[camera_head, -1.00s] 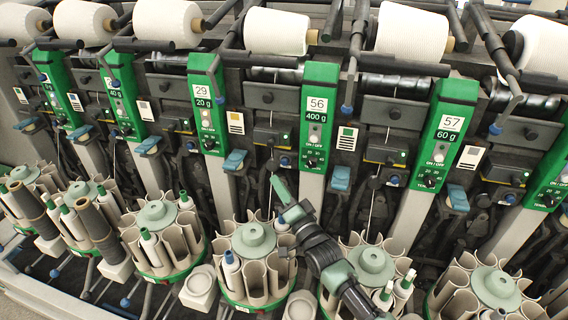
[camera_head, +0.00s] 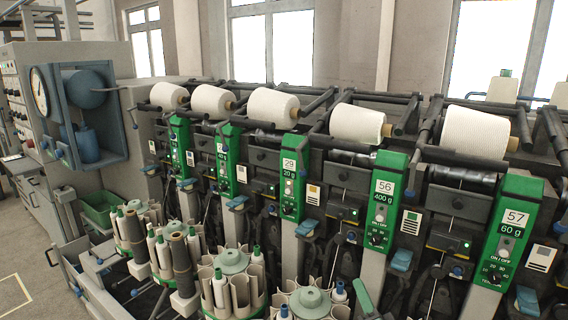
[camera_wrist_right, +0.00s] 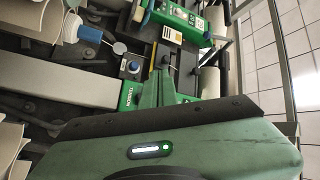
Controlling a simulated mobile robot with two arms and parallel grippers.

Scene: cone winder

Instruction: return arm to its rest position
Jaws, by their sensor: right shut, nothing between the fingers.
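My right gripper (camera_head: 364,298) shows only in part at the bottom edge of the head view, as a slim green-grey tip in front of the winder units. In the right wrist view my green right gripper (camera_wrist_right: 165,88) points at the machine front, shut and empty. The cone winder's green unit panels carry numbers; the panel marked 56 (camera_head: 382,202) stands just above my gripper, the panel marked 57 (camera_head: 506,230) to its right and the panel marked 29 (camera_head: 292,178) to its left. My left gripper is out of view.
White yarn cones (camera_head: 357,123) lie along the top of the machine. Round bobbin magazines (camera_head: 232,262) with upright tubes stand along its front, close to my gripper. A blue end cabinet (camera_head: 92,112) is at the left. Open floor (camera_head: 22,255) shows at the far left.

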